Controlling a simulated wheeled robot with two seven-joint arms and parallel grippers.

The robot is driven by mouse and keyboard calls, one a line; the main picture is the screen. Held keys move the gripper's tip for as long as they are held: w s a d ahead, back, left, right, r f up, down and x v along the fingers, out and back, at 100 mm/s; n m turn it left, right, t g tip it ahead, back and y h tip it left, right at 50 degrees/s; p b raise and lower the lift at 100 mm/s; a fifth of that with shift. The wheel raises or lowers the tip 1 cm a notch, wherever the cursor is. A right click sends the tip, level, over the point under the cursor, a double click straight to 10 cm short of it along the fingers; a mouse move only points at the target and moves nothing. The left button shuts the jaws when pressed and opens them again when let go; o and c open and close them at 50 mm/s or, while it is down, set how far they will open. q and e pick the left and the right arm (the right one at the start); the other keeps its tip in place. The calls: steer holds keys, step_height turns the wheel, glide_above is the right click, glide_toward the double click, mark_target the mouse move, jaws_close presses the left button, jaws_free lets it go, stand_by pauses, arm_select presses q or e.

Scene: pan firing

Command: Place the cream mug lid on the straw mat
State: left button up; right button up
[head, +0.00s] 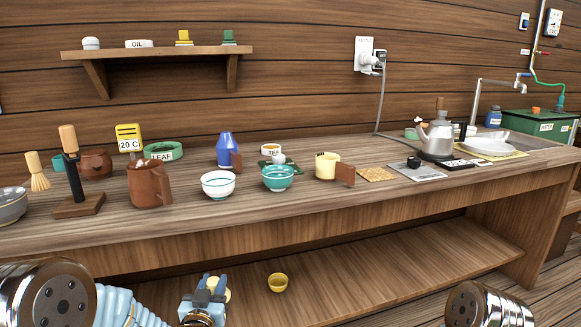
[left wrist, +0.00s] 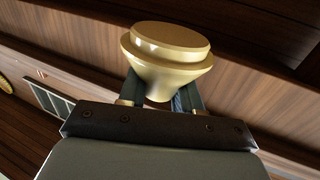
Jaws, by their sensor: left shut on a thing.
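My left gripper (head: 210,284) is low in front of the counter, shut on the cream mug lid (left wrist: 172,52). In the left wrist view the lid is a round, stepped cream piece between the fingers; in the head view only a bit of it shows behind them. The small square straw mat (head: 375,174) lies flat and bare on the counter, up and to the right of my left gripper. The cream mug (head: 326,166) stands left of the mat, with a brown piece (head: 345,174) beside it. My right gripper is out of view.
A grey plate with a black knob (head: 416,170) lies right of the mat, with a kettle (head: 437,138) behind it. A teal bowl (head: 278,177) and a white bowl (head: 218,184) stand left of the mug.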

arm_select(q)
steer(key=a+f, duration=0.1)
steer(key=f, duration=0.1)
steer(key=shift+w+a+f, duration=0.35)
steer(key=shift+a+f, duration=0.05)
steer(key=shift+r, duration=0.15)
steer(key=shift+r, duration=0.1)
